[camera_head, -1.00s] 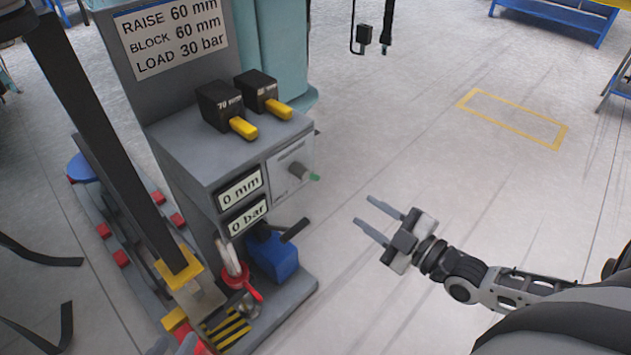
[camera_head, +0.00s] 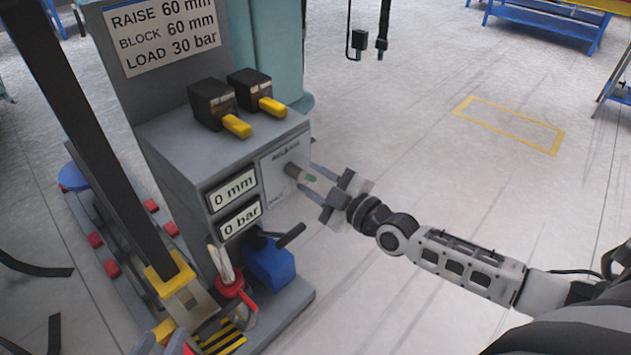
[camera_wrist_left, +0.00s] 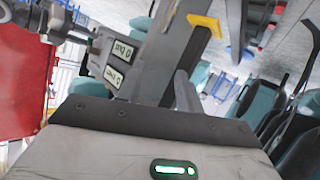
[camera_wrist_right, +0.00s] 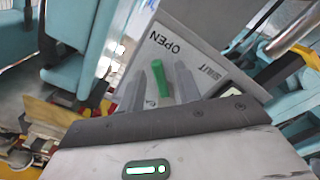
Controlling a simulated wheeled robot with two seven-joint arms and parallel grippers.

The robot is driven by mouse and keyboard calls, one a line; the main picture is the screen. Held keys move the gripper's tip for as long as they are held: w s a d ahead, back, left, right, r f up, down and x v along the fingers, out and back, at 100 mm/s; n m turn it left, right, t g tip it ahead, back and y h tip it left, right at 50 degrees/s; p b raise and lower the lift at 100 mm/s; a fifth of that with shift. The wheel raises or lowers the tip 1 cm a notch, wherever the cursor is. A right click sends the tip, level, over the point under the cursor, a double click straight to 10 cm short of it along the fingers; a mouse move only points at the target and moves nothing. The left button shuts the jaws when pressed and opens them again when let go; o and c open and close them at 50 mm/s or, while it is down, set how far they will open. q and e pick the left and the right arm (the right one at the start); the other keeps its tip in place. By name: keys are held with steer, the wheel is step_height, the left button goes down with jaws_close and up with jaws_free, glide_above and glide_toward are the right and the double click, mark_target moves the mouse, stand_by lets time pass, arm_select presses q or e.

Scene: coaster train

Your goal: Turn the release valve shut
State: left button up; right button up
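The release valve (camera_head: 296,172) is a grey stub with a green tip on the "RELEASE" plate (camera_head: 275,186) of the press cabinet. In the right wrist view its green handle (camera_wrist_right: 169,74) shows near the word OPEN; SHUT is printed further right. My right gripper (camera_head: 310,177) is open, its two fingers pointing at the valve, one on either side of the green tip. I cannot tell whether they touch it. My left gripper is barely visible at the bottom left of the head view; one grey finger (camera_wrist_left: 186,92) shows in the left wrist view, and its opening is unclear.
Two black boxes with yellow levers (camera_head: 238,126) sit on the cabinet top. Displays read 0 mm (camera_head: 232,188) and 0 bar (camera_head: 239,217). Below are a blue block (camera_head: 270,264) with a dark lever and a red fitting (camera_head: 232,288).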

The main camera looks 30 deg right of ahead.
jaws_close()
